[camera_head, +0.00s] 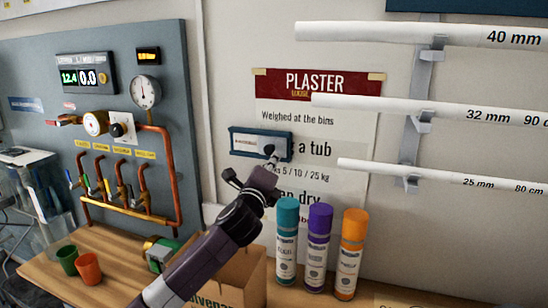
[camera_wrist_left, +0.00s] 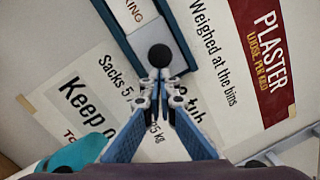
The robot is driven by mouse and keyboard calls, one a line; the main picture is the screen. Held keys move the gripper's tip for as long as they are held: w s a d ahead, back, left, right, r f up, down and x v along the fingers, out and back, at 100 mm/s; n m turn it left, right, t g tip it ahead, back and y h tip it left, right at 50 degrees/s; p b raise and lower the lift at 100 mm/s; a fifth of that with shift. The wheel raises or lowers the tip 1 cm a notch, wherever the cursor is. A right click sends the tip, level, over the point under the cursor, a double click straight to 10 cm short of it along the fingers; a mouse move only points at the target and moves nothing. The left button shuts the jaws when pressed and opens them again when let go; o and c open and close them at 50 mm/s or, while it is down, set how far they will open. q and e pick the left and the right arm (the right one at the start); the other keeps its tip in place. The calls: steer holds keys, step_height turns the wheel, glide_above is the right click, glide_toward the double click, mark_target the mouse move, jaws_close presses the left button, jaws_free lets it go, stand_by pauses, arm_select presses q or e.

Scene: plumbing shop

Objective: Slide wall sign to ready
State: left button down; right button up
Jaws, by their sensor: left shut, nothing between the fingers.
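The wall sign (camera_head: 246,142) is a small blue frame with a pale label at its left end, fixed over the plaster poster. In the left wrist view the sign (camera_wrist_left: 116,32) shows part of a word ending in "KING" and a round black knob (camera_wrist_left: 159,55). My left gripper (camera_head: 271,161) is shut and empty at the sign's lower right part. In the left wrist view its fingertips (camera_wrist_left: 160,78) are together just below the knob; whether they touch it I cannot tell. My right gripper is not in view.
Teal, purple (camera_head: 319,245) and orange spray cans stand on the wooden bench beside a cardboard box (camera_head: 238,274). Green and orange cups (camera_head: 89,268) stand at left. A gauge panel (camera_head: 170,60) with copper pipes is on the left wall, white pipes (camera_head: 430,110) on the right.

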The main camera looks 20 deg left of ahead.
arm_select(q)
steer(key=shift+w+d, duration=0.1)
steer(key=shift+d, duration=0.05)
steer(key=a+p, duration=0.1)
steer(key=a, duration=0.8)
steer(key=shift+w+a+p, duration=0.15)
steer(key=shift+a+p, duration=0.1)
steer(key=shift+p, duration=0.15)
steer(key=shift+a, duration=0.1)
